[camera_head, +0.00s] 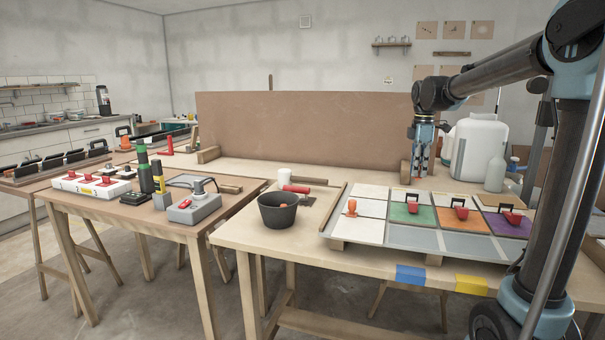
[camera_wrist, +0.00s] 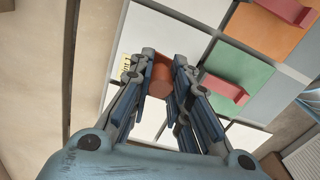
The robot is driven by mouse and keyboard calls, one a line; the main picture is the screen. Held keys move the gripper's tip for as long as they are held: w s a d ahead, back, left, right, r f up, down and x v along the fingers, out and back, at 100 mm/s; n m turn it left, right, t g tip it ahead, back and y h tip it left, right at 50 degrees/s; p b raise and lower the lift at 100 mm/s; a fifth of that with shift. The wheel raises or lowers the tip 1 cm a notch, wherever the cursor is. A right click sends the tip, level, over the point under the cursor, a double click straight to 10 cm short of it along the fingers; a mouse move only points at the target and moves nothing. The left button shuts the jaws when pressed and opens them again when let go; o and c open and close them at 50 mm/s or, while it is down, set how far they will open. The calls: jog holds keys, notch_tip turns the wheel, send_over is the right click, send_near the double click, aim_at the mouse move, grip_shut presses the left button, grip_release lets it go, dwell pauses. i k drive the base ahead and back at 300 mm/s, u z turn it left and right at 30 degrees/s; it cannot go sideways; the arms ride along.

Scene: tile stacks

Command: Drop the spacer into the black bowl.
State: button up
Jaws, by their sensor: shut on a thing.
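My gripper (camera_head: 419,165) hangs pointing down above the far side of the tile panel in the head view. In the wrist view, my gripper (camera_wrist: 164,66) is shut on an orange-red cylindrical spacer (camera_wrist: 161,80), held between the fingertips. White tiles show below it. The black bowl (camera_head: 277,217) stands on the table to the left of the panel, well apart from my gripper. Something orange shows inside the bowl. Another orange piece (camera_head: 351,208) stands on a white tile near the panel's left edge.
The tile panel (camera_head: 384,240) carries white, green, orange and purple tiles, several with red-handled lifters. A white mug (camera_head: 284,177) and a red-handled roller (camera_head: 297,189) lie behind the bowl. A white canister (camera_head: 480,148) stands at the back right. A brown board (camera_head: 300,130) closes the table's back.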

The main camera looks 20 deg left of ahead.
aim_at(277, 223)
jog(key=z, duration=0.95)
jog(key=k, duration=1.9)
jog(key=u, duration=1.2)
jog(key=i, duration=1)
jog(key=z, duration=0.05)
